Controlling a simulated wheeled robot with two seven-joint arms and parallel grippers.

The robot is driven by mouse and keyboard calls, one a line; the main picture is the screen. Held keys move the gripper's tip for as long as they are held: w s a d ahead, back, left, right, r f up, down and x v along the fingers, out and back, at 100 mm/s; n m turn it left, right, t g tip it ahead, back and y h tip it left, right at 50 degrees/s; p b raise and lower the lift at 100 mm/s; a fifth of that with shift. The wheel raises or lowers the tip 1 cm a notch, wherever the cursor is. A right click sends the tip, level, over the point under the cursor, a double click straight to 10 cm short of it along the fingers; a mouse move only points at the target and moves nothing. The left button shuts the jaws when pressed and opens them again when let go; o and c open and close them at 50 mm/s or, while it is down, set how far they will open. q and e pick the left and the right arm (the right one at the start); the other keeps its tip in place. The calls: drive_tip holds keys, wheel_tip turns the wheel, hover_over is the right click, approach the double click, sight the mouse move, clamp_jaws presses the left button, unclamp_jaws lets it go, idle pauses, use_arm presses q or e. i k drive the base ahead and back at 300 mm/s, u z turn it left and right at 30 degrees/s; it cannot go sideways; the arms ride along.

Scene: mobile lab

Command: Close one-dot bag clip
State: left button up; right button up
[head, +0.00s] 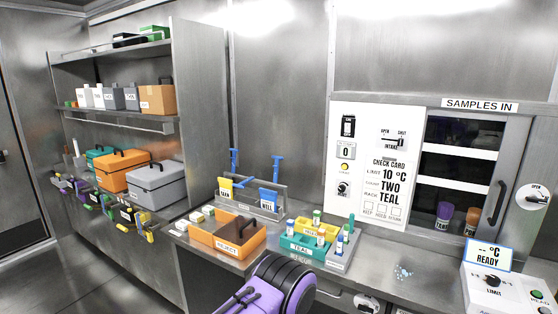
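No bag clip with one dot can be made out in the head view. Several small clip-like or tool-like pieces (107,204) in yellow, green, purple and black line the front of the lower shelf at the left. They are too small to show dots or whether any is open or shut. Neither gripper's fingers show. A purple and black part in the bottom middle covers the counter's front edge.
An orange REJECT box (226,250), a teal tray (299,248) and a grey rack (341,260) with vials stand on the counter (385,271). A READY device (497,291) is at right. Orange (127,180) and grey (157,186) cases fill the shelf.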

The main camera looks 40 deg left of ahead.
sight(277, 158)
drive_tip(key=u, duration=0.35)
drive_tip(key=i, duration=0.8)
drive_tip(key=u, duration=0.65)
